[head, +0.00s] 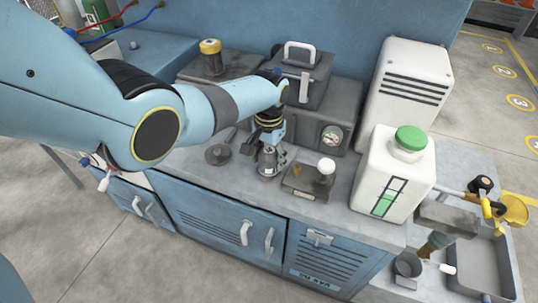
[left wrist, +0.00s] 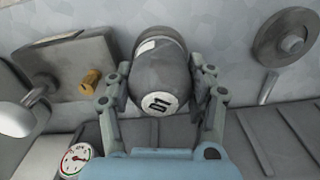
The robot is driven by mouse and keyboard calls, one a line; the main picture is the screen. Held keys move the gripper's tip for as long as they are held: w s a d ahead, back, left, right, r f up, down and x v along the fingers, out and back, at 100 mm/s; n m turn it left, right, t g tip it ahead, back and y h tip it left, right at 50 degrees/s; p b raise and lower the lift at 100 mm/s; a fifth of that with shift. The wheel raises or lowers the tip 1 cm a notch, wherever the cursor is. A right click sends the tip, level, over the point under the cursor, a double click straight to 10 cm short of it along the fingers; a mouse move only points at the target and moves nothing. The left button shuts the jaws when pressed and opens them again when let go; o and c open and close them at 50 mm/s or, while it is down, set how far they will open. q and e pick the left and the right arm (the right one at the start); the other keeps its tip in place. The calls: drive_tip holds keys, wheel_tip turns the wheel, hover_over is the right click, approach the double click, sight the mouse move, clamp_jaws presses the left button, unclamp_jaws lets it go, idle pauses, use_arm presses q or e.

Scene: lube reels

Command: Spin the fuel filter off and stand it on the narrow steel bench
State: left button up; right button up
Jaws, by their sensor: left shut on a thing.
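My left gripper (head: 268,155) is shut on a grey canister (head: 268,165), which I take to be the fuel filter. In the left wrist view the canister (left wrist: 158,78) sits between the two fingers (left wrist: 158,92), with a round white label marked 01 on its end facing the camera. In the head view it is at or just above the grey worktop (head: 205,178), roughly upright. I cannot tell whether its base is fixed to something, as the gripper hides part of it. I cannot tell which surface is the narrow steel bench. My right gripper is not in view.
A grey plate device (head: 304,188) with a white knob (head: 326,166) stands right of the canister, a round grey disc (head: 219,154) left. A gauge (head: 332,136) and white jug (head: 392,175) stand further right. A yellow-topped can (head: 210,58) stands behind.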

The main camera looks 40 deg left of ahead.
use_arm(q)
drive_tip(key=shift+s+d+f, duration=0.1)
drive_tip(key=shift+s+f, duration=0.15)
drive_tip(key=shift+s, duration=0.1)
drive_tip(key=shift+n+p, duration=0.3)
drive_tip(key=shift+n, duration=0.9)
drive_tip(key=n, duration=0.2)
drive_tip(key=shift+n, duration=0.4)
drive_tip(key=shift+f, duration=0.1)
drive_tip(key=o, duration=1.4)
drive_tip(key=shift+w, duration=0.2)
